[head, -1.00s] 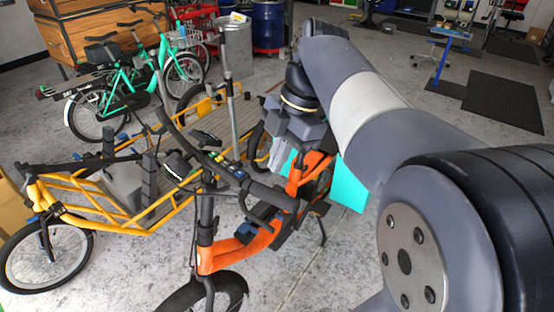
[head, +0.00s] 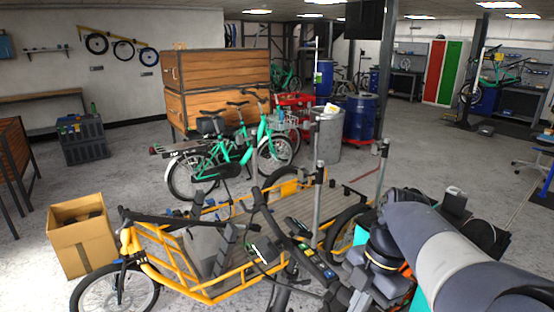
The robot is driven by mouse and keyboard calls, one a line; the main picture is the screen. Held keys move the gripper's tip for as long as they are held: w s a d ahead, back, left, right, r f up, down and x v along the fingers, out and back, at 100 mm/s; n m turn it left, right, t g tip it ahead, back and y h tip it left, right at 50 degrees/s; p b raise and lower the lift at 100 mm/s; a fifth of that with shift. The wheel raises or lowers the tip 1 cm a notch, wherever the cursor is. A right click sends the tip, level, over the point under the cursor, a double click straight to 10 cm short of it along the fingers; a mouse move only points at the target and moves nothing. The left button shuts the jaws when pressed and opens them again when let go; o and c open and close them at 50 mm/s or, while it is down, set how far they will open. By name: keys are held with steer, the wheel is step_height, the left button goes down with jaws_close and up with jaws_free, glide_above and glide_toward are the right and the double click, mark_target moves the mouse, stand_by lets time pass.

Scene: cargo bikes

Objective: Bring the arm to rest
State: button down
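My arm comes in from the lower right of the head view, its grey and white links large in front. My gripper (head: 362,287) is at the near end of the handlebar (head: 312,255) of the nearest bike. Its dark blocky body overlaps the bar in the picture. I cannot tell whether it touches the bar or whether its fingers are open. Only slivers of that bike's orange frame show behind the arm. A teal panel (head: 418,301) shows just beside the gripper, partly hidden by my arm.
A yellow cargo bike (head: 160,275) stands close in front. Green bikes (head: 235,155) stand behind it beside wooden crates (head: 215,75). A cardboard box (head: 82,245) is at left. Blue drums (head: 360,118) and a grey bin (head: 327,142) stand further back.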

steer(key=shift+n, duration=0.3)
steer(key=shift+v, duration=2.3)
steer(key=shift+d+f, duration=0.1)
